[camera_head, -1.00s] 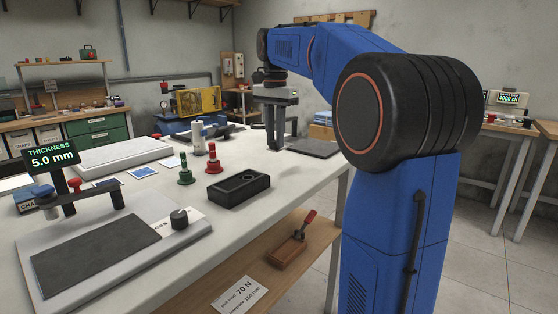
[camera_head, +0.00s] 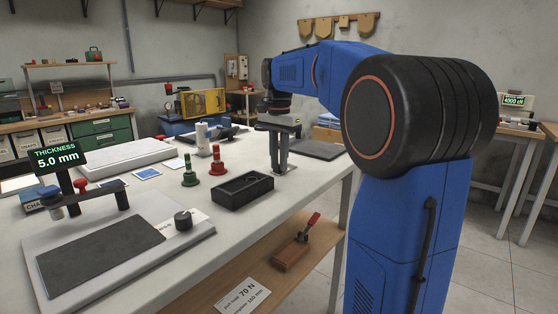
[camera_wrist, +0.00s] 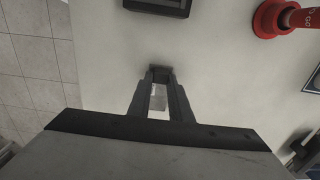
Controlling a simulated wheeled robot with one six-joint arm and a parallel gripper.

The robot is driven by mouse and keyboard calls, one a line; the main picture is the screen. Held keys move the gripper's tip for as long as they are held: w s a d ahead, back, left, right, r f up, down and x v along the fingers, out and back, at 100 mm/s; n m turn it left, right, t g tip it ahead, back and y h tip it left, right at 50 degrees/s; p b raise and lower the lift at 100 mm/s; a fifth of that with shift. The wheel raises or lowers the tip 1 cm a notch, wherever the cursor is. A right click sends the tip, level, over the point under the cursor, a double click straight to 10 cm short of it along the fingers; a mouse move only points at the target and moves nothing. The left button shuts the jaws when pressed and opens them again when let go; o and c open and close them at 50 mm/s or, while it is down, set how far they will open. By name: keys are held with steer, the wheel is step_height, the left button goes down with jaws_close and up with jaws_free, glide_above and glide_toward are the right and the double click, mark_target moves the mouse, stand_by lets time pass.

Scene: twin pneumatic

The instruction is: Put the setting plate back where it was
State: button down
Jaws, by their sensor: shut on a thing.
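My gripper (camera_head: 281,166) is low over the right part of the white bench, to the right of a black block with a recess (camera_head: 242,190). In the wrist view its two dark fingers (camera_wrist: 160,82) point down at the bench. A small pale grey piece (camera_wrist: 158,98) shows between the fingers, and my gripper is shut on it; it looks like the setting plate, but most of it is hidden. In the head view I cannot make it out. Whether it touches the bench I cannot tell.
A thickness gauge (camera_head: 58,158) reading 5.0 mm stands at the front left. A dark mat (camera_head: 318,150) lies behind my gripper. The bench's right edge is close by.

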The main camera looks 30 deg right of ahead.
steer(key=c, duration=1.6)
jaws_free()
step_height(320, 180, up, 12)
steer(key=shift+r, duration=0.1)
